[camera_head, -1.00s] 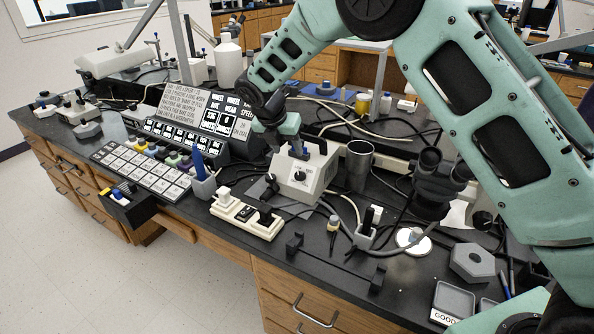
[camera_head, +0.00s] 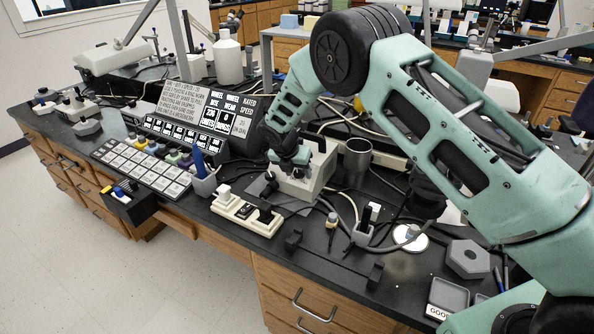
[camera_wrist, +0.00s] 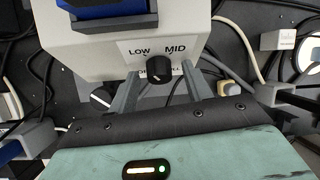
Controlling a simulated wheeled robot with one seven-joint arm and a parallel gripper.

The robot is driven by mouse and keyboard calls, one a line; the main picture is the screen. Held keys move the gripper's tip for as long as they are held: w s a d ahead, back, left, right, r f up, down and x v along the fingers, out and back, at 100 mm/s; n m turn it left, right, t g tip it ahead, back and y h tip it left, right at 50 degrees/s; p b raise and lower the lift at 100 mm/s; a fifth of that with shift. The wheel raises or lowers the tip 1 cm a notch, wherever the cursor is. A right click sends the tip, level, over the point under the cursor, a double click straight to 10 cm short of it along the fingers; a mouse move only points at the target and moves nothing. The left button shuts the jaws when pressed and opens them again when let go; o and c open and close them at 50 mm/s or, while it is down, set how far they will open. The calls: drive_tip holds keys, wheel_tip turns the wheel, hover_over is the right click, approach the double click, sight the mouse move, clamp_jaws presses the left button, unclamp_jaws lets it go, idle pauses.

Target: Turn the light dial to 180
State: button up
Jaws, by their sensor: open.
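The light dial (camera_wrist: 159,69) is a small black knob with a pale pointer line, on the front of a white box (camera_wrist: 90,56). "LOW" and "MID" are printed above it, and the lettering below is partly hidden. My gripper (camera_wrist: 160,73) is open. Its two grey fingers stand either side of the dial, with a gap visible on each side. In the head view the same box (camera_head: 319,172) stands on the bench, and my gripper (camera_head: 287,172) is at its front, hiding the dial.
A metal cup (camera_head: 356,163) stands right of the box. A power strip (camera_head: 247,213) lies in front of it. A button panel (camera_head: 150,172) and display (camera_head: 215,115) are at left. Loose cables run around the box. A blue part (camera_wrist: 105,10) sits on the box top.

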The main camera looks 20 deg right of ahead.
drive_tip(key=c, duration=1)
drive_tip(key=m+b, duration=0.1)
drive_tip(key=b, duration=0.1)
drive_tip(key=m+t+y+b, duration=0.1)
drive_tip(key=shift+s+d+f+m+t+b, duration=0.1)
drive_tip(key=shift+s+f+m+t+b, duration=0.05)
drive_tip(key=shift+f+m+t+b, duration=0.2)
drive_tip(key=m+b, duration=0.1)
drive_tip(key=b, duration=0.1)
drive_tip(key=m+t+y+b, duration=0.1)
drive_tip(key=m+b, duration=0.1)
drive_tip(key=b, duration=0.1)
drive_tip(key=shift+s+f+t+b, duration=0.1)
drive_tip(key=shift+f+t+b, duration=0.05)
drive_tip(key=shift+t+b, duration=0.15)
drive_tip(key=m+t+b, duration=0.1)
drive_tip(key=b, duration=0.4)
drive_tip(key=m+t+b, duration=0.1)
drive_tip(key=m+b, duration=0.1)
drive_tip(key=b, duration=0.3)
drive_tip(key=shift+s+f+y, duration=0.15)
drive_tip(key=shift+y, duration=0.25)
drive_tip(key=m+t+b, duration=0.1)
drive_tip(key=b, duration=0.3)
drive_tip(key=shift+m, duration=0.35)
drive_tip(key=shift+r+b, duration=0.25)
drive_tip(key=shift+b, duration=0.05)
drive_tip(key=shift+s+d+r+m+b, duration=0.1)
drive_tip(key=shift+r+m+b, duration=0.05)
drive_tip(key=shift+m+b, duration=0.15)
